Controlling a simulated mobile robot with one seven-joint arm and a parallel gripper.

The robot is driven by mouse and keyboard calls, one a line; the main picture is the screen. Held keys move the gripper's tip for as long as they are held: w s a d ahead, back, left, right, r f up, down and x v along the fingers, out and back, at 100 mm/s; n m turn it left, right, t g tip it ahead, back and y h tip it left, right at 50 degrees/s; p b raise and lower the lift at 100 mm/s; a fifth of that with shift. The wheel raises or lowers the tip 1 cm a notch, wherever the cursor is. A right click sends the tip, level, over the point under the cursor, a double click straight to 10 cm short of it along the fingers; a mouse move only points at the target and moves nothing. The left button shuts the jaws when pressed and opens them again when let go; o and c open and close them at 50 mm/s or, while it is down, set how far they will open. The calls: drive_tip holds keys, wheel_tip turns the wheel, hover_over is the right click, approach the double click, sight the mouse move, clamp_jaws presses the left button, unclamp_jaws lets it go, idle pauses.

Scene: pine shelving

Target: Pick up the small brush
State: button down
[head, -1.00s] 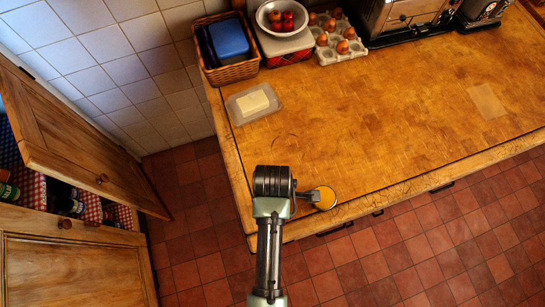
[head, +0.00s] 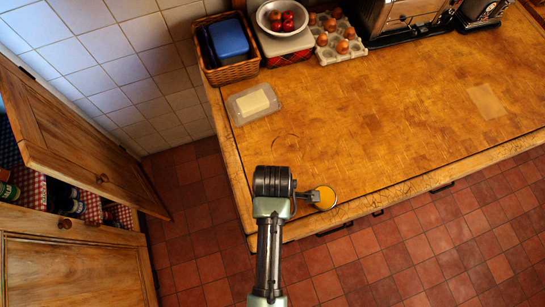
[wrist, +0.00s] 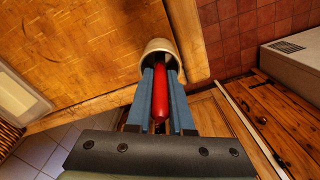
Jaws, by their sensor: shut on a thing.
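In the wrist view, a smooth red handle (wrist: 161,95), which I take to be the small brush, lies lengthwise between the two blue fingers of my gripper (wrist: 160,75). My gripper is shut on it. The handle's far end and any bristles are hidden. A round cream-rimmed cup (wrist: 160,47) is just beyond the fingertips, around the far end of the handle. In the head view, the cup shows as a yellow disc (head: 326,198) at the counter's front left corner. My gripper (head: 308,196) is right beside it there, and the brush cannot be made out.
The wooden counter (head: 380,130) is mostly clear. A butter dish (head: 253,103), a wicker basket (head: 232,72), a bowl of red fruit (head: 283,17) and an egg tray (head: 340,48) stand towards the back. An open cupboard door (head: 85,150) is at the left.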

wheel_tip(320, 180, up, 10)
drive_tip(key=shift+b, duration=0.75)
idle(0.4)
